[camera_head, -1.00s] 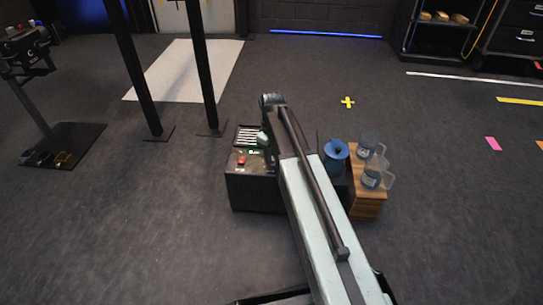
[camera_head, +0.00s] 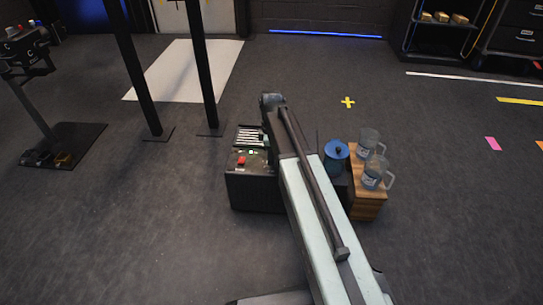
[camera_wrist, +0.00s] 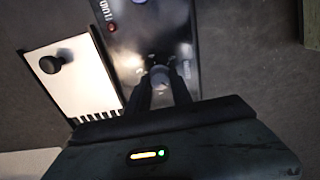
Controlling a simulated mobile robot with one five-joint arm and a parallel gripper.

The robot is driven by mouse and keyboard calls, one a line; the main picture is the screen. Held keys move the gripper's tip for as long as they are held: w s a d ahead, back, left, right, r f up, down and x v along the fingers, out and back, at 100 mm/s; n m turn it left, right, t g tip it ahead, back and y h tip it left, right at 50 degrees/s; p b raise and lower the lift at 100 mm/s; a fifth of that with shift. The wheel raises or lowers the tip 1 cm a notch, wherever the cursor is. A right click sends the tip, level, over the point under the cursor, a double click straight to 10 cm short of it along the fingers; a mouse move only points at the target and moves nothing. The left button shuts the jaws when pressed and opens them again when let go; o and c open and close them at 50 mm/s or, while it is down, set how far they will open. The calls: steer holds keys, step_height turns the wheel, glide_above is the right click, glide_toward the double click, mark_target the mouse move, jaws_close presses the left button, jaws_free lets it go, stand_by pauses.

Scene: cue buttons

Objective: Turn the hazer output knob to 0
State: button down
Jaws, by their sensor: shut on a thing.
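The hazer (camera_head: 255,193) is a black box on the floor, left of my arm in the head view, with a red button on top. In the wrist view its dark panel (camera_wrist: 130,45) carries a "FLUID" label and a small red light. The output knob (camera_wrist: 159,78) is a small grey round knob on that panel. My gripper (camera_wrist: 159,82) has its two dark fingers shut on the knob, one on each side. My fingers partly hide the knob, and its pointer and scale cannot be read. In the head view my arm hides the gripper and knob.
A pale slotted plate with a black round knob (camera_wrist: 52,64) lies left of the panel in the wrist view. A blue-lidded container (camera_head: 337,151) and clear jugs (camera_head: 372,175) on a wooden crate (camera_head: 368,206) stand right of my arm. Open floor surrounds them.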

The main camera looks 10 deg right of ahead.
stand_by(0.4)
steer(key=c, duration=1.1)
jaws_free()
steer(key=shift+c, duration=0.2)
step_height(320, 180, up, 8)
steer(key=p, duration=0.8)
steer(key=shift+f, duration=0.1)
